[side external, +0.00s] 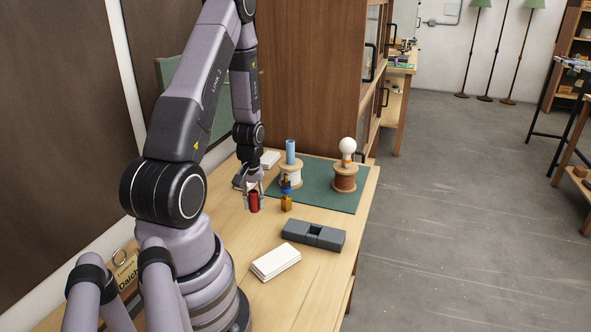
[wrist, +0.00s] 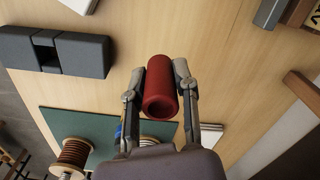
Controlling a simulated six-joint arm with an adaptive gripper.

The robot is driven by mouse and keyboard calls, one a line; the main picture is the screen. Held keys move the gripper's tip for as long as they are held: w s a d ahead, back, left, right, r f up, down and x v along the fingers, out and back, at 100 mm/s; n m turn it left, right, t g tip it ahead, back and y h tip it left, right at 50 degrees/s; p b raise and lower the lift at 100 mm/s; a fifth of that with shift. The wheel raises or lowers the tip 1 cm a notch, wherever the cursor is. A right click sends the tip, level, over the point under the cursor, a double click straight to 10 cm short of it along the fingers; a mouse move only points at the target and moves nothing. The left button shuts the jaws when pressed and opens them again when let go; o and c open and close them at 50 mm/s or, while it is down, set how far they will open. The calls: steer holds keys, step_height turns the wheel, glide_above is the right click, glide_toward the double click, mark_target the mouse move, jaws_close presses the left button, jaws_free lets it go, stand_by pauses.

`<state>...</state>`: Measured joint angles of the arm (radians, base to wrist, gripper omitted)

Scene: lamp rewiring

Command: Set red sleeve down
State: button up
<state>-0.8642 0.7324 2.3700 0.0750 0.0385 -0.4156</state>
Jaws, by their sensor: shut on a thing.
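The red sleeve (wrist: 160,82) is a short hollow tube held between the two fingers of my gripper (wrist: 159,92) in the wrist view. Its open end faces the wrist camera.
A green mat (side external: 325,199) carries a wire spool with a blue sleeve (side external: 291,152) and a copper spool with a bulb (side external: 348,146) on top. A dark grey slotted block (side external: 314,235) and a white pad (side external: 276,263) lie nearer. Bare wood surrounds the sleeve's near side.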

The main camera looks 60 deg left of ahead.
mark_target(248, 234)
steer(key=shift+n, duration=0.5)
steer(key=f, duration=0.2)
steer(key=s+a+f, duration=0.1)
steer(key=f, duration=0.2)
steer(key=s+f, duration=0.1)
steer(key=f, duration=0.2)
steer(key=shift+a+f, duration=0.1)
steer(key=shift+a, duration=0.15)
steer(key=o, duration=0.9)
steer(key=shift+f, duration=0.15)
steer(key=shift+o, duration=0.2)
